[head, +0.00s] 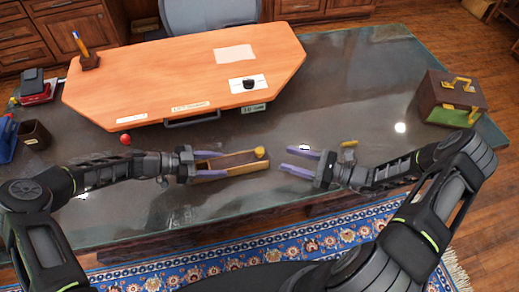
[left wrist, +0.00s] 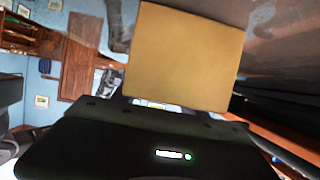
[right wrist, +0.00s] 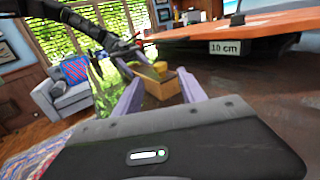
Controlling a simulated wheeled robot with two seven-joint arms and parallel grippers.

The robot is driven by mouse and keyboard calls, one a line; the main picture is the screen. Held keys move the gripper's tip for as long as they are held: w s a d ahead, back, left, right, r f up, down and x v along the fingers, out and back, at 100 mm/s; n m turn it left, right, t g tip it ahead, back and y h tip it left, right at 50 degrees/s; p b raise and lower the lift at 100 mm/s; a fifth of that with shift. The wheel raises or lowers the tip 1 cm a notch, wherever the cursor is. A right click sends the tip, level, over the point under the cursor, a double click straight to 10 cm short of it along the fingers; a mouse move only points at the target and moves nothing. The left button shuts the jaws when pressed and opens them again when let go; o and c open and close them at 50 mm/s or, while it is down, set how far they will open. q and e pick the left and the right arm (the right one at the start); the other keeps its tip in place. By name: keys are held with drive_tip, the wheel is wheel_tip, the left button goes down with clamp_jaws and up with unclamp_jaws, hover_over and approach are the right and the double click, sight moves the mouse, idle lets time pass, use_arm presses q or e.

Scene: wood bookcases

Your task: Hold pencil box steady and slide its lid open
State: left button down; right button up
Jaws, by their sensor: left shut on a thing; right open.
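The pencil box (head: 238,162) is a long tan and brown wooden box lying on the dark desk in the head view. A yellow knob (head: 260,152) stands at its right end. My left gripper (head: 214,164) is shut on the box's left end, with purple fingers along its two long sides. A plain tan face, apparently the box, fills the upper middle of the left wrist view (left wrist: 185,55). My right gripper (head: 287,160) is open and empty, a short gap right of the box, fingers pointing at it. The knob (right wrist: 159,68) shows between its fingers in the right wrist view. I cannot tell how far the lid is open.
An orange board (head: 190,75) with a handle lies behind the box on the desk (head: 350,80). A red ball (head: 125,139) sits near its front left. A brown and green case (head: 450,98) stands at the right. The desk between the board and case is clear.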

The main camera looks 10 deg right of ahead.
sight(260, 150)
drive_tip(key=x, duration=1)
drive_tip(key=shift+w+a, duration=0.2)
drive_tip(key=shift+a, duration=0.2)
drive_tip(key=shift+c, duration=0.2)
clamp_jaws()
drive_tip(key=shift+d, duration=0.1)
idle(0.6)
